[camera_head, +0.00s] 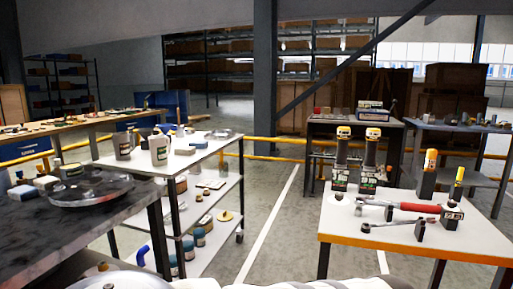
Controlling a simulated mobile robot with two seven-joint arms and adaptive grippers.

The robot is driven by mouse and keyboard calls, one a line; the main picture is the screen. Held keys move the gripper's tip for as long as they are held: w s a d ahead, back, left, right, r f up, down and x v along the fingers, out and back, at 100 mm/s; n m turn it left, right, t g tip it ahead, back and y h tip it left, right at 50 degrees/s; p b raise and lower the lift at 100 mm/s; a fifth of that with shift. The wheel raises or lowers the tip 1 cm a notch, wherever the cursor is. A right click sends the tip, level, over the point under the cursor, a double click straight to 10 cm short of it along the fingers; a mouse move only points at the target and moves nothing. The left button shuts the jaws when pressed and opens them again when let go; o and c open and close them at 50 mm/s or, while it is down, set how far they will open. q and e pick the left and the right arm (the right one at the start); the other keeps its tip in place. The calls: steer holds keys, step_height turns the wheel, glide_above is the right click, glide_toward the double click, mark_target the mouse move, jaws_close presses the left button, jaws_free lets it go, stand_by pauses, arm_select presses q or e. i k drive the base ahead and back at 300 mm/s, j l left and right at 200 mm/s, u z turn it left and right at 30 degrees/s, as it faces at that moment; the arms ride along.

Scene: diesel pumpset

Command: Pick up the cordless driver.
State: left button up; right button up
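I cannot clearly make out the cordless driver. Neither of my grippers shows in the head view. Only pale rounded parts, which look like mine, show along the bottom edge.
A red-handled tool (415,207), a wrench (390,227) and a black block (452,217) lie at the right-hand table's front. Open floor (275,235) lies between.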

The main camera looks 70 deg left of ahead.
mark_target(344, 133)
steer(key=u, duration=1.6)
steer(key=i+j+u, duration=0.15)
steer(key=i+l, duration=0.05)
